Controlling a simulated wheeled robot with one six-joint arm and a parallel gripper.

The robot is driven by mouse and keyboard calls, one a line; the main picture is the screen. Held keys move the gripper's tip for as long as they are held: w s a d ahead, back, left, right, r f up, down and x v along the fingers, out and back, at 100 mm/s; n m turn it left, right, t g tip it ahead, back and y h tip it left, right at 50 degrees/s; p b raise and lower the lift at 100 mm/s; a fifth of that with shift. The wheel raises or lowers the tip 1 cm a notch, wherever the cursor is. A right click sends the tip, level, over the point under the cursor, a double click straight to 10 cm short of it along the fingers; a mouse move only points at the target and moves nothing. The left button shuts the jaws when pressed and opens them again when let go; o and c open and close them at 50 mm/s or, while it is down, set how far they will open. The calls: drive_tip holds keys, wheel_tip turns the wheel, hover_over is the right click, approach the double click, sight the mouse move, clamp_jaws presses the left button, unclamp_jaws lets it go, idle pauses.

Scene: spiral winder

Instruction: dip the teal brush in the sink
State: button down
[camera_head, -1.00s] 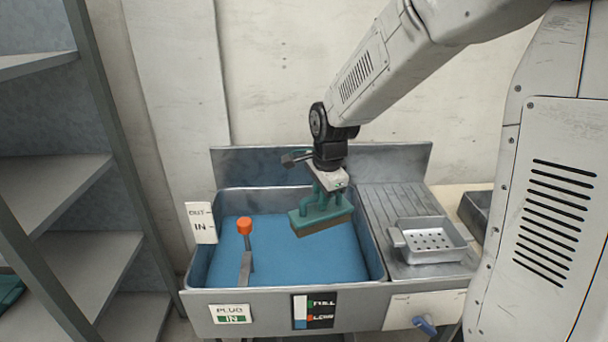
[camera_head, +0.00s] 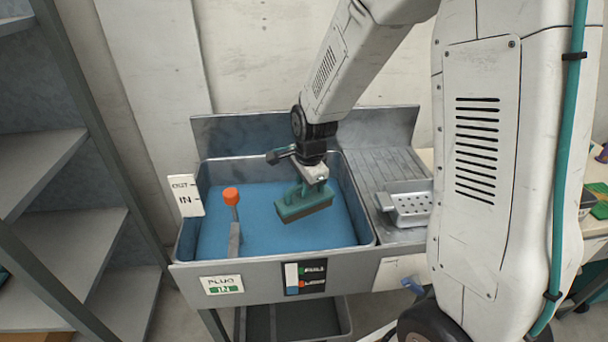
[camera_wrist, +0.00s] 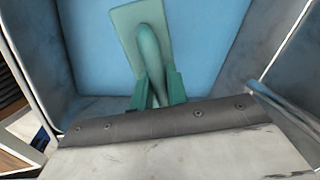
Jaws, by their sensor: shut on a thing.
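The teal brush (camera_head: 303,203) is held by its handle in my gripper (camera_head: 312,180), with its brown bristle side facing down. It hangs over the blue water of the sink (camera_head: 183,243), right of the basin's middle. I cannot tell whether the bristles touch the water. In the wrist view the brush (camera_wrist: 128,24) shows its teal back and handle, with my gripper (camera_wrist: 158,92) shut on the handle and blue water behind it.
An orange-topped lever (camera_head: 231,197) stands in the basin's left part. A perforated metal tray (camera_head: 409,205) sits on the ribbed drainboard (camera_head: 375,168) at right. A shelf rack (camera_head: 40,170) stands at left. A faucet arm (camera_head: 278,156) reaches over the basin's back.

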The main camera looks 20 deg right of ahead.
sight(304, 212)
wheel_tip(304, 212, down, 10)
drive_tip(key=shift+r, duration=0.15)
idle(0.5)
drive_tip(key=shift+r, duration=0.1)
idle(1.0)
drive_tip(key=shift+r, duration=9.45)
drive_tip(key=shift+d, duration=0.1)
